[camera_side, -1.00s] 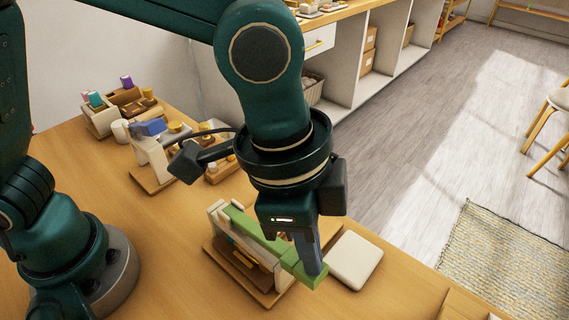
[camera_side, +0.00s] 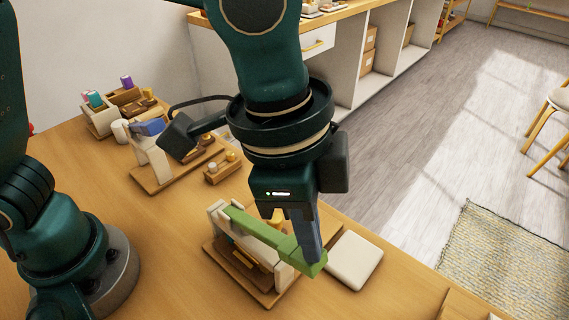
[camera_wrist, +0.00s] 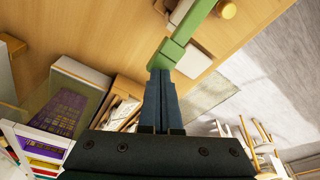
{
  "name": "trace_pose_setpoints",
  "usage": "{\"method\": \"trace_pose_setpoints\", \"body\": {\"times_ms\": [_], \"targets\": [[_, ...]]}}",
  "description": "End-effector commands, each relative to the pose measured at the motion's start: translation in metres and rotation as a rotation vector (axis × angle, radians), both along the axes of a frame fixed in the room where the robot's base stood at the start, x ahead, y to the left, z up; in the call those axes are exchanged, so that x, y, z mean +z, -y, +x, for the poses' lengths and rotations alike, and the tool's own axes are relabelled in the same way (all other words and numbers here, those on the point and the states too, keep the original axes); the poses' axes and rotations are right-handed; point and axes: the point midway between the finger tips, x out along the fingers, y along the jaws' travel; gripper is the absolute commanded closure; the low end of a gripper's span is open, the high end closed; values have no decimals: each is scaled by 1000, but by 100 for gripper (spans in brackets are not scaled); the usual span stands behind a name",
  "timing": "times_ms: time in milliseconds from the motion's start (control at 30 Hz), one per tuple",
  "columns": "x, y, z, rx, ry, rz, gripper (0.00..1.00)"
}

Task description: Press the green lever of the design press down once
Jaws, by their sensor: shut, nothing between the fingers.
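The design press (camera_side: 245,262) stands on the table, a wooden base with cream side posts. Its green lever (camera_side: 262,230) runs from the posts down to the right, with a thicker green block at its free end. My gripper (camera_side: 314,260) is shut and empty, pointing down, with its fingertips at that end block. In the wrist view the shut fingertips (camera_wrist: 160,70) overlap the end of the lever (camera_wrist: 190,22). I cannot tell whether they press on it or only sit close to it.
A pale square pad (camera_side: 354,261) lies just right of the press. A second press with a blue lever (camera_side: 148,127) stands behind left, with a small wooden block of pegs (camera_side: 222,168) near it. Holders with colored pieces (camera_side: 105,112) are farther back. The table front is clear.

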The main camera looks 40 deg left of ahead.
Motion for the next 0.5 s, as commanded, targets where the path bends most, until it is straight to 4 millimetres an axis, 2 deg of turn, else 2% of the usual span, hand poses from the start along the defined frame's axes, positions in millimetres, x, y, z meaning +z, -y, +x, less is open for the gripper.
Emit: {"method": "trace_pose_setpoints", "body": {"times_ms": [500], "targets": [[24,-2,0,0,1,0,100]]}}
